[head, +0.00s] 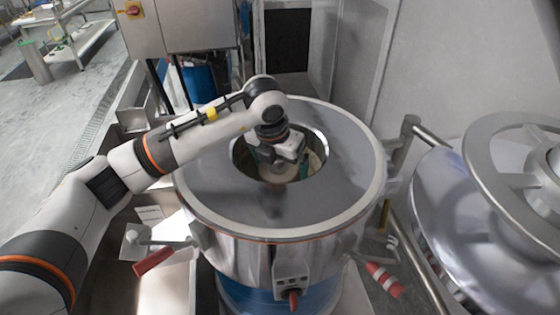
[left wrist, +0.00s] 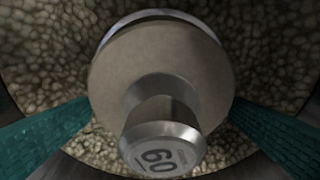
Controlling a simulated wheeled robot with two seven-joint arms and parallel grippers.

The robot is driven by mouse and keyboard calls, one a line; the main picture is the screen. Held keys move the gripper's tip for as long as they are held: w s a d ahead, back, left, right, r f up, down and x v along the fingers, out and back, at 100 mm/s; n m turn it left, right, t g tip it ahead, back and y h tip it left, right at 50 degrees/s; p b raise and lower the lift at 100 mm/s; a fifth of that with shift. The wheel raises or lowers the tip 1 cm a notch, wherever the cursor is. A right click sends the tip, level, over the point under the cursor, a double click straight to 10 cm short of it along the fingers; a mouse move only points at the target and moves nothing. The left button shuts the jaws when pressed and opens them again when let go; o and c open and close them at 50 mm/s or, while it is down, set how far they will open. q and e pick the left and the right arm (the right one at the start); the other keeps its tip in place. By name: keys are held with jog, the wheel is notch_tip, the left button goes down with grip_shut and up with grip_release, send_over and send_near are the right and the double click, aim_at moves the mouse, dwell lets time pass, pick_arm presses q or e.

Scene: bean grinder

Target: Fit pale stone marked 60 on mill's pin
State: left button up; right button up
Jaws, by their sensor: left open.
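The pale stone (left wrist: 150,65) is a round grey-beige disc with a metal knob (left wrist: 163,140) marked 60, seen close up in the left wrist view. It is inside the mill (head: 215,180), a large steel drum with a round opening. Part of the stone shows pale in that opening in the head view. My left gripper (head: 284,168) reaches down into the opening. Its teal fingers stand apart on either side of the knob, with visible gaps, so it is open. The mill's pin is hidden, and I cannot tell whether the stone sits on it. My right gripper is out of view.
The opening's rim surrounds my left gripper closely. A pebbled surface (left wrist: 270,45) surrounds the stone. A large shiny machine with a spoked wheel (head: 510,150) stands at the right. A red-handled lever (head: 153,261) sticks out at the mill's left, and a steel cabinet (head: 190,25) stands behind.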

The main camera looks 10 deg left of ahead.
aim_at(273, 175)
pick_arm(q)
jog(key=b+v, duration=0.4)
jog(key=v, duration=0.8)
